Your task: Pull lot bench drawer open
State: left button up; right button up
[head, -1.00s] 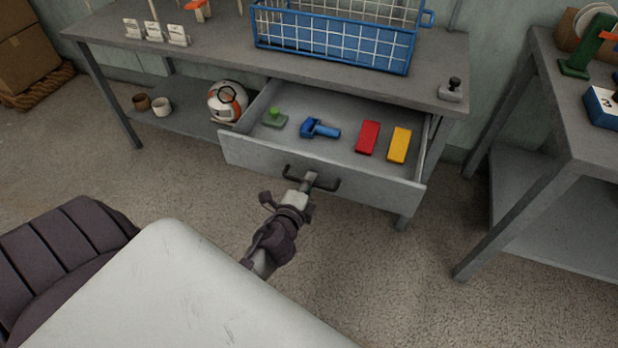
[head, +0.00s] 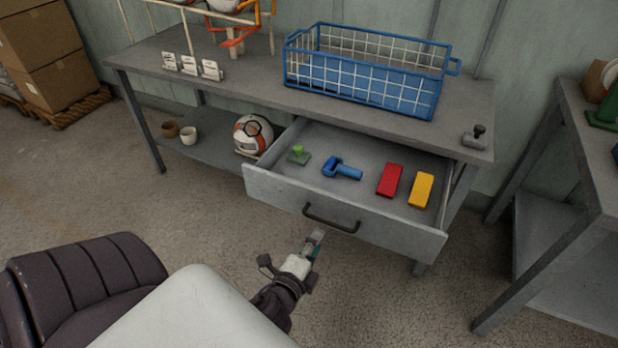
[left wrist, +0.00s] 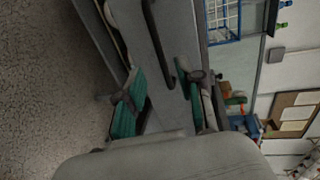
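The grey lot bench drawer (head: 390,235) stands pulled out from under the bench top, its inside in plain view. Its dark bar handle (head: 331,225) is on the drawer front; it also shows in the left wrist view (left wrist: 154,38). My left gripper (head: 316,240) is just in front of and below the handle, apart from it and empty. In the left wrist view its two green-padded fingers (left wrist: 160,97) are spread, with the drawer front beyond them. My right gripper is in neither view.
The drawer holds a green knobbed piece (head: 299,155), a blue tool (head: 342,169), a red block (head: 390,180) and a yellow block (head: 421,190). A blue wire basket (head: 365,88) stands on the bench (head: 262,94). Another bench (head: 590,160) is at right. Floor in front is clear.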

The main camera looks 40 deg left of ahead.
pick_arm(q)
jog(key=shift+v, duration=1.75)
